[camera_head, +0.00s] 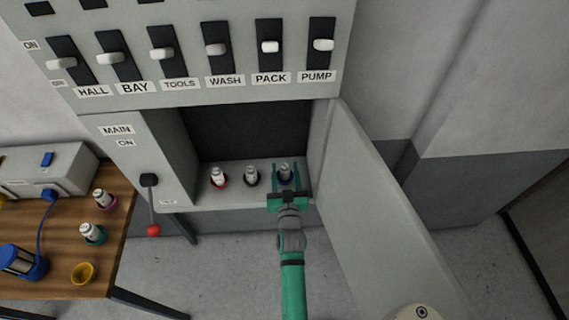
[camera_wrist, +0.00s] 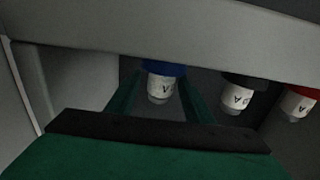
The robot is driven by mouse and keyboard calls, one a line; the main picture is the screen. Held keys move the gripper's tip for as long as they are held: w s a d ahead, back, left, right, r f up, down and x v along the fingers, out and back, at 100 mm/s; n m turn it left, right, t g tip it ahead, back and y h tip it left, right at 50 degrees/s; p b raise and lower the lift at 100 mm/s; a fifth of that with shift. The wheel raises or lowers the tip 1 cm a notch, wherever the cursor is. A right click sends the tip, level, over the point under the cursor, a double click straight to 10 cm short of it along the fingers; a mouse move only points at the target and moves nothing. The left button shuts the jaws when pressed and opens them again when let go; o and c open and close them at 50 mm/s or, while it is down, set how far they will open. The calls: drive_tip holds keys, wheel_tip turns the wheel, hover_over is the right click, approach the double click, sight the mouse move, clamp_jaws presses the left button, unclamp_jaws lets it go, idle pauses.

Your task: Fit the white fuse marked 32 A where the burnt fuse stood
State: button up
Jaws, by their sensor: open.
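Three white fuses stand in a row in the open cabinet bay: one in a red base (camera_head: 219,175), one in a black base (camera_head: 251,174) and one in a blue base (camera_head: 285,171). My gripper (camera_head: 286,168) is open, its green fingers on either side of the blue-based fuse. The wrist view shows this fuse (camera_wrist: 160,88) between the fingers, with the black-based fuse (camera_wrist: 236,97) and red-based fuse (camera_wrist: 296,104) to the right. On the wooden table are a fuse in a magenta base (camera_head: 103,198) and one in a teal base (camera_head: 93,232). Their ratings are too small to read, and I cannot tell which is burnt.
The cabinet door (camera_head: 375,200) stands open at the right. The MAIN lever (camera_head: 151,205) with a red knob points down at the left. Labelled switches line the panel above.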

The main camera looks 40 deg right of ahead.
drive_tip(key=v, duration=0.8)
drive_tip(key=shift+a, duration=0.15)
drive_tip(key=s+a+f+n+y, duration=0.1)
drive_tip(key=s+a+n+y, duration=0.1)
drive_tip(key=s+a, duration=0.55)
drive_tip(key=s+a+f+n+y, duration=0.1)
drive_tip(key=s+a+y, duration=0.3)
drive_tip(key=a, duration=0.7)
drive_tip(key=s+a+r+n+y, duration=0.1)
drive_tip(key=s+a+r, duration=0.2)
drive_tip(key=s+a, duration=0.2)
drive_tip(key=s+a+r+n+y, duration=0.2)
drive_tip(key=s+a+r, duration=0.2)
drive_tip(key=s, duration=0.7)
drive_tip(key=shift+s+a+y, duration=0.2)
drive_tip(key=shift+a+y, duration=0.1)
drive_tip(key=shift+a, duration=1)
drive_tip(key=shift+r, duration=0.15)
drive_tip(key=c, duration=0.4)
